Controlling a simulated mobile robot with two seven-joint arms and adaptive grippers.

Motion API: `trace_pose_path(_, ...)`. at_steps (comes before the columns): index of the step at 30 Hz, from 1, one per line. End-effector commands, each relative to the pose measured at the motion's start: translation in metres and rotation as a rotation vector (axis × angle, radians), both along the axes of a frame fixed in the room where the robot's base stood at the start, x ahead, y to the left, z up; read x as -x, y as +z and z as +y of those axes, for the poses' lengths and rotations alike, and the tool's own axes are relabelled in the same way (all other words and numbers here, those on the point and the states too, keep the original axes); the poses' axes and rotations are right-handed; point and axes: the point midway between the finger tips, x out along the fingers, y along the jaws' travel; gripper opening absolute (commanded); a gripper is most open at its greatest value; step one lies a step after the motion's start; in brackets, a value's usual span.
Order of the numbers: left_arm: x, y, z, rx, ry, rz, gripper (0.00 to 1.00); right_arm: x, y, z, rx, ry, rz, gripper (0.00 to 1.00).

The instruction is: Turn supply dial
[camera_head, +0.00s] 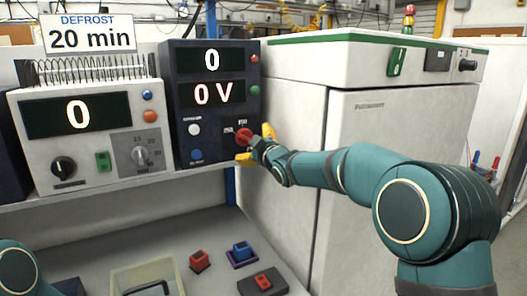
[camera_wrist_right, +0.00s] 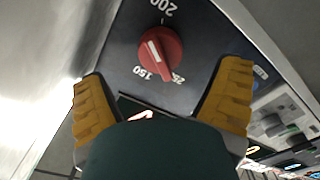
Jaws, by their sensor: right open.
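The red supply dial (camera_head: 243,136) is on the lower right of the dark supply unit (camera_head: 214,101), whose displays read 0 and 0 V. In the right wrist view the dial (camera_wrist_right: 160,47) is a round red knob with a white mark, ringed by printed 150, 200 and a partly hidden number. My right gripper (camera_head: 256,146) is at the dial in the head view. Its yellow fingers are spread wide apart in the right wrist view (camera_wrist_right: 163,73), one toward each side of the dial, with clear gaps and nothing held. My left gripper is out of view.
A white instrument (camera_head: 85,135) showing 0 stands left of the supply unit, below a DEFROST 20 min sign (camera_head: 92,34). A tall white cabinet (camera_head: 370,130) is behind my right arm.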

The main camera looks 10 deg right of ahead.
Motion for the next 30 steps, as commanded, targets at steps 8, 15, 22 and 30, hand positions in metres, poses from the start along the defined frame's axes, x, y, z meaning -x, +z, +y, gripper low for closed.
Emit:
trace_pose_path(8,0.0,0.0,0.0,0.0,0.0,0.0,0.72,0.045,0.0,-0.014,-0.002,-0.001,0.001,0.9)
trace_pose_path(15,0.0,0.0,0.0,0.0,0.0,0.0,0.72,0.064,0.0,-0.019,0.0,0.0,0.0,0.9)
trace_pose_path(22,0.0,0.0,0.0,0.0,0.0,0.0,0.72,0.066,-0.001,-0.02,0.0,0.0,0.0,0.9)
trace_pose_path(30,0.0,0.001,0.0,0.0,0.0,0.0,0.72,0.067,0.001,-0.015,-0.024,0.002,0.002,0.9)
